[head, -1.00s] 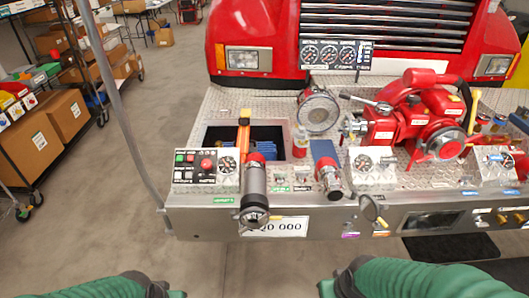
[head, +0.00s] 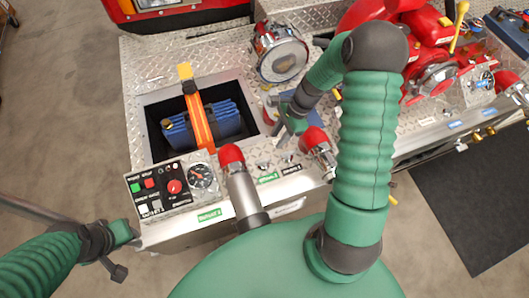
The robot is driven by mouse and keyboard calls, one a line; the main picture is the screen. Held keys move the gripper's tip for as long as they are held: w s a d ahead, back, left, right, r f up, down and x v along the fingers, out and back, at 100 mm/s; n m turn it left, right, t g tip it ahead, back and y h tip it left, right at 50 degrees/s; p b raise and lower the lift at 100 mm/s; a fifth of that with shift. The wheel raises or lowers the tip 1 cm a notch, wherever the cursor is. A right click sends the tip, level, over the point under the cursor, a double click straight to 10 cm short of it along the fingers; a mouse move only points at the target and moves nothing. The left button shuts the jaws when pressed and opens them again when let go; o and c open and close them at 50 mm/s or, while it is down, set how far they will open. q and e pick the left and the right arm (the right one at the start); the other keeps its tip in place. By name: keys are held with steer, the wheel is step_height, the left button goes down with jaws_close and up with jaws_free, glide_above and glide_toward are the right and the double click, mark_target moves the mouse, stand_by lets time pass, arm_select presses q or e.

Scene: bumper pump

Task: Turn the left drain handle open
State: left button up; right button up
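The diamond-plate bumper (head: 160,72) carries the pump fittings. Two small metal knobs or levers stand on its front part; the left one (head: 263,166) is above a green label (head: 267,178), the right one (head: 288,157) beside it. I cannot tell which part is the left drain handle, nor its setting. My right gripper (head: 287,126) hangs above the bumper between the black well and a red-capped fitting (head: 316,142), just beyond the knobs. Its fingers are small and partly hidden. My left gripper (head: 120,250) is at the bumper's front left corner; its finger gap is unclear.
A red-capped metal tube (head: 240,180) stands at the front edge beside a gauge panel (head: 170,188). An orange strap (head: 197,115) crosses a blue bundle (head: 222,122) in the well. A round metal cap (head: 279,54) and red pump (head: 435,75) lie behind. Floor is clear at left.

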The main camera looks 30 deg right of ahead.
glide_above(264, 159)
steer(key=s+d, duration=0.1)
steer(key=d, duration=0.1)
steer(key=f, duration=0.6)
steer(key=shift+a, duration=0.25)
steer(key=x, duration=0.3)
steer(key=d+x, duration=0.1)
steer(key=x, duration=0.1)
steer(key=shift+w+f+p, duration=0.1)
steer(key=shift+w+p, duration=0.2)
steer(key=shift+p, duration=0.1)
steer(key=shift+d+f, duration=0.1)
steer(key=shift+f, duration=0.3)
steer(key=shift+s+r, duration=0.15)
steer(key=shift+a, duration=0.25)
steer(key=shift+c, duration=0.8)
steer(key=shift+a, duration=0.15)
jaws_close()
